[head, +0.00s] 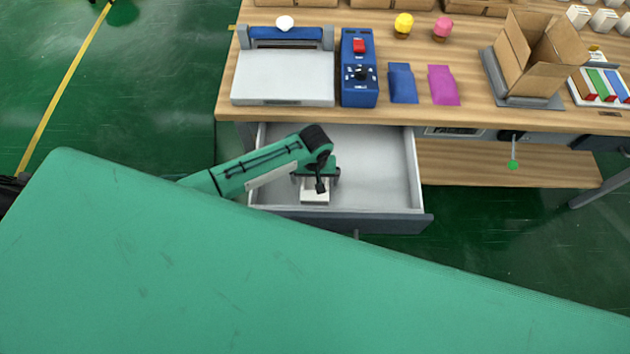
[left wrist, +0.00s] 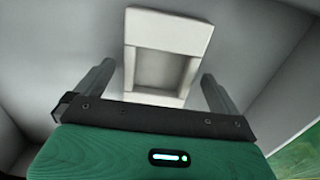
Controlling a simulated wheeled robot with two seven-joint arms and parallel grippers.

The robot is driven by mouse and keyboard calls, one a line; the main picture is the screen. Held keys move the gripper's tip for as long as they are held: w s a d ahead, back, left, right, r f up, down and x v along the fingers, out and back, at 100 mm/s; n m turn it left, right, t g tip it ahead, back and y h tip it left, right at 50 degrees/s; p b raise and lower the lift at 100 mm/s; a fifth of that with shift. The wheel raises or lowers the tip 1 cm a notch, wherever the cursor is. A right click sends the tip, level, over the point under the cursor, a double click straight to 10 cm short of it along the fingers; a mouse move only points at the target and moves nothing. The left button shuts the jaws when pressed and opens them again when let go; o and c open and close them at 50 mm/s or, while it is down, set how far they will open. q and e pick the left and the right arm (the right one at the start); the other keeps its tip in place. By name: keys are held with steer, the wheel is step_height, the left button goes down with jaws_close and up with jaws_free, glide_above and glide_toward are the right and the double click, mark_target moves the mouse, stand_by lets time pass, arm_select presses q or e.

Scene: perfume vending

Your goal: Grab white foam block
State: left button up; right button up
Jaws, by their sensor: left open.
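A white foam block (head: 315,197) with a square recess lies in the open drawer (head: 375,165), near its front wall. My left gripper (head: 317,184) reaches down into the drawer right at the block and partly hides it in the head view. In the left wrist view the white foam block (left wrist: 168,50) shows between and beyond the two fingers of the left gripper (left wrist: 160,82). The fingers are apart, with gaps to the block on both sides. My right gripper is not in view.
The drawer walls surround the left gripper; the drawer's right part is empty. The wooden table (head: 300,118) above holds a grey-and-blue device (head: 283,78), a blue control box (head: 359,85), blue and purple pouches (head: 442,86) and an open cardboard box (head: 535,55).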

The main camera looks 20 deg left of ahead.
arm_select(q)
steer(key=shift+f, duration=0.55)
steer(key=c, duration=1)
steer(key=shift+r, duration=0.1)
